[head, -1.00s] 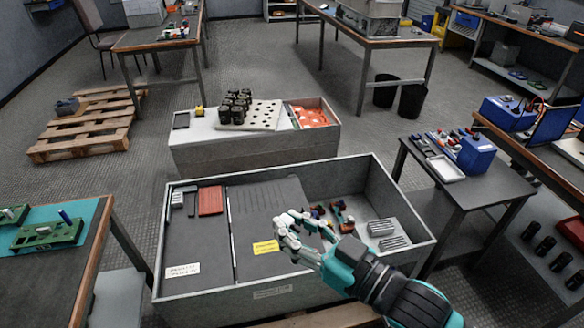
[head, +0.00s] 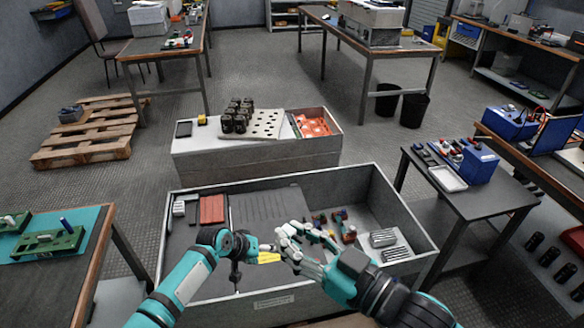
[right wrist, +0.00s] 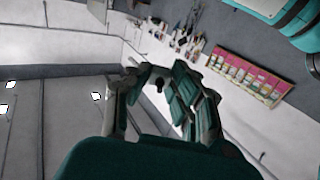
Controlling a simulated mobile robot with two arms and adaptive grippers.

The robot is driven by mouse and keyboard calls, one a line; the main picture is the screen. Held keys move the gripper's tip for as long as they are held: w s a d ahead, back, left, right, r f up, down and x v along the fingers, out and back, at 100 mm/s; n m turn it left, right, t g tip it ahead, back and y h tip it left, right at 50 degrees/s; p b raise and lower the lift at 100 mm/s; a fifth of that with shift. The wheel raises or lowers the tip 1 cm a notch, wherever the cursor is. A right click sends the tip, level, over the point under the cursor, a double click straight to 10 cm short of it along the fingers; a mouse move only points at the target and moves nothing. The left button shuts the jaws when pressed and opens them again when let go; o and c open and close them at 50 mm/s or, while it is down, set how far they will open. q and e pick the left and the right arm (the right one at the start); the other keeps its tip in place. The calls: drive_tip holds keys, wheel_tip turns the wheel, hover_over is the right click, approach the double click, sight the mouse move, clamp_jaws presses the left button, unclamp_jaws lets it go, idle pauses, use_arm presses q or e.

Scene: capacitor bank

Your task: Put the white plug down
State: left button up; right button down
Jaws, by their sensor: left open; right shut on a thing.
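My right gripper (head: 289,243) is above the middle of the large grey crate (head: 420,237), shut on a small pale thing that its fingers largely hide. I take this for the white plug. In the right wrist view the fingers of the right gripper (right wrist: 160,88) curl around a small pale piece with a dark spot, its outline unclear. A yellow label lies partly hidden between the two grippers.
The crate also holds a red block (head: 212,209), small coloured parts and a pale grey ribbed piece (head: 382,238). Behind it stands a low box with a perforated board (head: 262,122). A side table (head: 480,195) with a blue unit is at right, a bench with green parts at left.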

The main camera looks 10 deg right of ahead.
use_arm(q)
drive_tip(key=w+d+r+m+h, duration=0.1)
drive_tip(key=d+r, duration=0.2)
drive_tip(key=r, duration=0.5)
drive_tip(key=w+d+r+m, duration=0.1)
drive_tip(key=d+r, duration=0.2)
drive_tip(key=r, duration=0.4)
wheel_tip(320, 180, up, 30)
drive_tip(key=m+g+y, duration=0.4)
drive_tip(key=m+y, duration=0.3)
hover_over(292, 235)
wheel_tip(292, 235, down, 11)
drive_tip(key=shift+f, duration=0.2)
